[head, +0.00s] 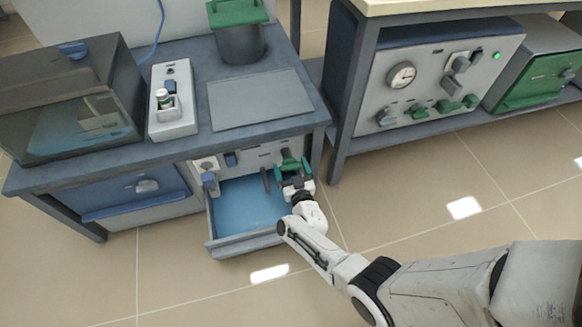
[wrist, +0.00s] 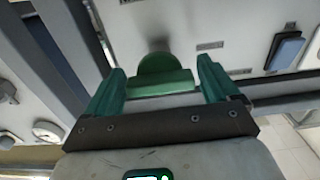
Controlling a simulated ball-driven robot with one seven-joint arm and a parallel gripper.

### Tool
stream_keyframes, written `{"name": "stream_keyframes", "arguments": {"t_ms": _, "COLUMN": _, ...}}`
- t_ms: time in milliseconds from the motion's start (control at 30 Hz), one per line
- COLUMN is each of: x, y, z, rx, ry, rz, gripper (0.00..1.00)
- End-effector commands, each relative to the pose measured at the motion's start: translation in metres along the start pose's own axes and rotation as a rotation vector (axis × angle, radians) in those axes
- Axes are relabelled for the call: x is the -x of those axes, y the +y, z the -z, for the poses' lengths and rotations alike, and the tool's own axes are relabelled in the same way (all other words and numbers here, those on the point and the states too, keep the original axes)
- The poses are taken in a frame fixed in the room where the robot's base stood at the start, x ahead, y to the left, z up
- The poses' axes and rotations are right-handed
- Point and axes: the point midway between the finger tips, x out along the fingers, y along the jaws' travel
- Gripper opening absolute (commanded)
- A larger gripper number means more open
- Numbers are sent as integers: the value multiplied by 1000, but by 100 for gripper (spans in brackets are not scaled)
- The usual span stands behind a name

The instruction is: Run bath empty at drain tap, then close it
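A dark clear-walled bath (head: 72,130) with bluish liquid low inside stands on the left of the grey bench. Below the bench top, a pale panel (head: 262,155) carries several knobs and levers. My gripper (head: 293,168) is at the right end of this panel. In the wrist view, a green rounded handle (wrist: 162,75) on the panel lies between my two green fingers (wrist: 162,88).
An open drawer-like tray (head: 245,205) with a blue inside juts out below the panel, left of my gripper. A white holder with a small bottle (head: 165,98) and a green-lidded pot (head: 239,40) stand on the bench. Another bench (head: 345,95) stands right. The tiled floor in front is clear.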

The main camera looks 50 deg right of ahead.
Motion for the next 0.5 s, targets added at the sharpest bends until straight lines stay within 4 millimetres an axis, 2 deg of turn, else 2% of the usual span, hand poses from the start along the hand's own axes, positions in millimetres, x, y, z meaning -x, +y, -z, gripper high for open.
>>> {"name": "stream_keyframes", "arguments": {"t_ms": 100, "x": 0, "y": 0, "z": 1, "rx": -1, "ry": 2, "rz": -1, "gripper": 98}}
{"name": "stream_keyframes", "arguments": {"t_ms": 333, "x": 0, "y": 0, "z": 2, "rx": -2, "ry": 2, "rz": -1, "gripper": 98}}
{"name": "stream_keyframes", "arguments": {"t_ms": 500, "x": 16, "y": 0, "z": 3, "rx": -1, "ry": 0, "rz": 1, "gripper": 98}}
